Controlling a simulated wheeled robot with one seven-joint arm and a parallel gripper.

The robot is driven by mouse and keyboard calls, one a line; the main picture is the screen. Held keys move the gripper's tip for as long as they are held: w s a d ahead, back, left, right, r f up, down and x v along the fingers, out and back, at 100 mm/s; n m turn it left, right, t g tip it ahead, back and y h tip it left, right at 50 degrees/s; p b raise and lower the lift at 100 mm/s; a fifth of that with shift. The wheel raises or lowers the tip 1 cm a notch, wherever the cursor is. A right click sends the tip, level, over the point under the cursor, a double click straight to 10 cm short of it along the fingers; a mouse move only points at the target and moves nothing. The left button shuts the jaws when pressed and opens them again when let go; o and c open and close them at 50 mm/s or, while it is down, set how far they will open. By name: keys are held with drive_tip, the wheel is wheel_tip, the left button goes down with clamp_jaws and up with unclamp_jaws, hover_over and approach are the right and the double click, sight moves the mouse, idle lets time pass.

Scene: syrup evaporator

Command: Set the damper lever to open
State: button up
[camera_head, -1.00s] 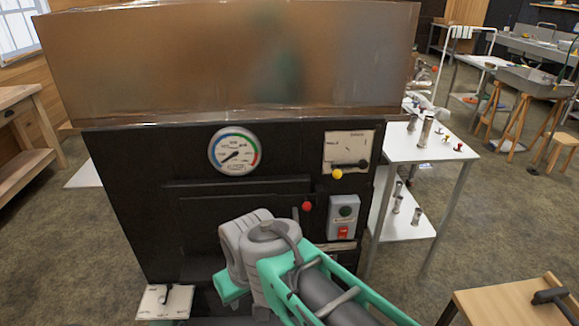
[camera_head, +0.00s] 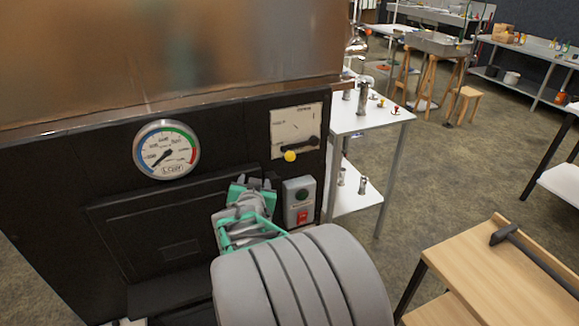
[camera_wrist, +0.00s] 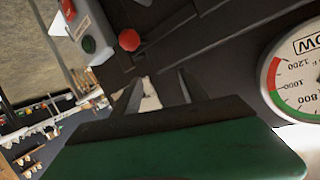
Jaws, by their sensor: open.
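The damper lever (camera_head: 299,147) is a short dark bar on a pale marked plate (camera_head: 286,120) on the black evaporator front. It lies nearly level, with a yellow knob (camera_head: 290,156) at its left end. The plate's lettering is too small to read. My gripper (camera_head: 253,182) is open and empty, below and left of the knob and apart from it. In the wrist view its two fingers (camera_wrist: 158,92) stand apart with a pale patch between them, perhaps the plate; the yellow knob is not visible there.
A grey switch box (camera_head: 299,201) with a red switch sits just right of my gripper. A round gauge (camera_head: 166,149) is to the left. A red knob (camera_wrist: 129,40) shows in the wrist view. A white table (camera_head: 365,118) stands to the right, a wooden stand (camera_head: 480,270) nearer.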

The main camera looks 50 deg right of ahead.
sight(290, 158)
drive_tip(key=s+d+m+h, duration=0.1)
drive_tip(key=d, duration=0.2)
drive_tip(key=s+d+r+h, duration=0.1)
drive_tip(key=s+d+h, duration=0.1)
drive_tip(key=s+d+m+h, duration=0.1)
drive_tip(key=s+d, duration=0.1)
drive_tip(key=d, duration=0.1)
drive_tip(key=shift+s+d+r+m+b, duration=0.15)
drive_tip(key=shift+d+r+m+b, duration=0.15)
drive_tip(key=shift+r+b, duration=0.1)
drive_tip(key=p+x, duration=0.1)
drive_tip(key=x, duration=0.6)
drive_tip(key=shift+d+r, duration=0.1)
drive_tip(key=shift+r, duration=0.1)
drive_tip(key=shift+c, duration=0.4)
drive_tip(key=shift+c, duration=0.8)
clamp_jaws()
